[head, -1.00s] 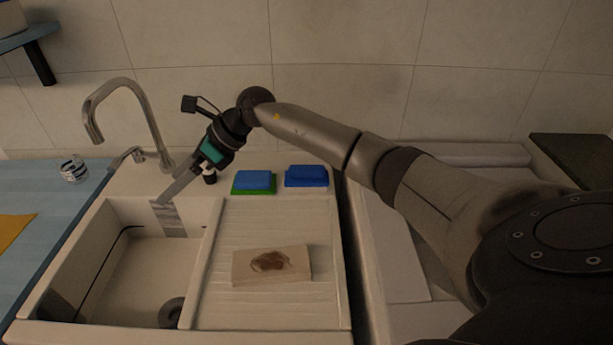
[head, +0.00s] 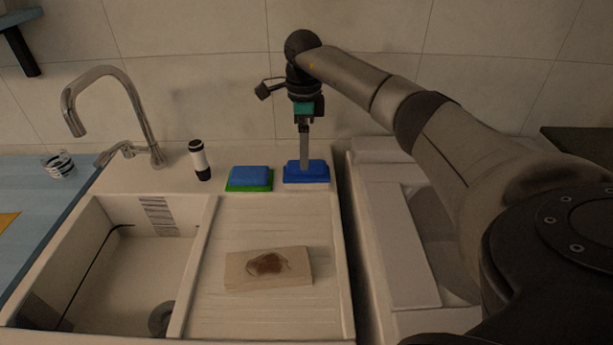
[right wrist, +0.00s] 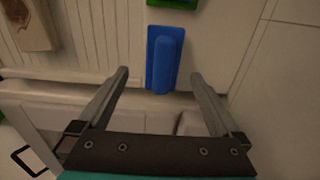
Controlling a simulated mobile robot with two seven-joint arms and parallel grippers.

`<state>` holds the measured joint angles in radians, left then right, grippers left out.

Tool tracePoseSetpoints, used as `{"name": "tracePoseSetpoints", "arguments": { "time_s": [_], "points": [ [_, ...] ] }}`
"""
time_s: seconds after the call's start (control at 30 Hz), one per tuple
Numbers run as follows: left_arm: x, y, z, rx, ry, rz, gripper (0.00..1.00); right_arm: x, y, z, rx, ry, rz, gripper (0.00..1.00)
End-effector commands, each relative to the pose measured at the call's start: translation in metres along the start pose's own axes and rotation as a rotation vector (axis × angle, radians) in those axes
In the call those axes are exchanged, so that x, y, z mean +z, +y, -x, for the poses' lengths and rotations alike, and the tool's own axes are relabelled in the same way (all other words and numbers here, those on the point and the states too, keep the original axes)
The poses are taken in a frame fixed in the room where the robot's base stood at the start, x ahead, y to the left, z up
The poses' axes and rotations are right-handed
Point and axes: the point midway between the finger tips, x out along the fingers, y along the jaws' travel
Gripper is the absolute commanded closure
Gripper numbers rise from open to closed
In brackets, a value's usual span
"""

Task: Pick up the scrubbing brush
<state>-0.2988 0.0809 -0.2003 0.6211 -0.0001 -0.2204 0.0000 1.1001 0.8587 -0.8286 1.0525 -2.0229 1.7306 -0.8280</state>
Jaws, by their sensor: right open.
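The scrubbing brush (head: 318,177) looks like an all-blue block with a raised ridge along its top. It lies on the sink's back ledge, and its ridge shows in the right wrist view (right wrist: 165,58). My right gripper (head: 305,165) points down over the brush, and its finger hides part of it in the head view. In the right wrist view the open gripper (right wrist: 159,73) has its fingertips apart, one to each side of the brush, with nothing held. I cannot tell the exact height left between them. My left gripper is not in view.
A blue-and-green sponge (head: 250,178) lies just left of the brush. A white-and-black bottle (head: 200,160) and a faucet (head: 150,130) stand further left. A stained board (head: 240,270) lies on the drainboard (head: 270,220). The sink basin (head: 110,270) is at left.

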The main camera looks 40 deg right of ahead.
Motion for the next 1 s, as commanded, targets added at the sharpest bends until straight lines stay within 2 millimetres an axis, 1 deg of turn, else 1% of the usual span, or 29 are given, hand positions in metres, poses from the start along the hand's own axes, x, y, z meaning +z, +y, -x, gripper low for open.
{"name": "tracePoseSetpoints", "arguments": {
  "time_s": [0.03, 0.1, 0.37, 0.6, 0.67, 0.73, 0.9, 0.93, 1.0],
  "points": [
    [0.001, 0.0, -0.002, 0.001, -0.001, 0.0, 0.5, 0.0, 0.0, -0.01, 0.002, -0.001, -0.001, 0.0],
    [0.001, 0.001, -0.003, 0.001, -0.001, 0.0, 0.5, 0.0, 0.0, -0.017, 0.001, -0.001, -0.002, 0.0],
    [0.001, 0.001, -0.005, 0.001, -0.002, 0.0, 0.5, -0.001, -0.001, -0.031, 0.001, -0.001, -0.001, 0.0],
    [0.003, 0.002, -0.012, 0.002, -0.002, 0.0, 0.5, -0.005, -0.004, -0.067, 0.002, -0.002, -0.001, 0.0],
    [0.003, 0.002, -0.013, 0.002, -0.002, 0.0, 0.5, -0.005, -0.004, -0.073, 0.002, -0.002, -0.001, 0.0],
    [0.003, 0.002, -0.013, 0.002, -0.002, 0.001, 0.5, -0.005, -0.005, -0.076, -0.001, -0.002, -0.001, 0.0],
    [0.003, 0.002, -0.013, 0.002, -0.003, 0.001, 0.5, -0.005, -0.005, -0.075, -0.002, -0.003, -0.001, 0.0],
    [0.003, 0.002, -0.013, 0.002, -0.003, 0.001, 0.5, -0.005, -0.005, -0.075, -0.002, -0.003, -0.001, 0.02],
    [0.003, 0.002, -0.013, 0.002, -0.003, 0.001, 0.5, -0.005, -0.005, -0.075, -0.002, -0.002, -0.001, 0.1]
  ]
}}
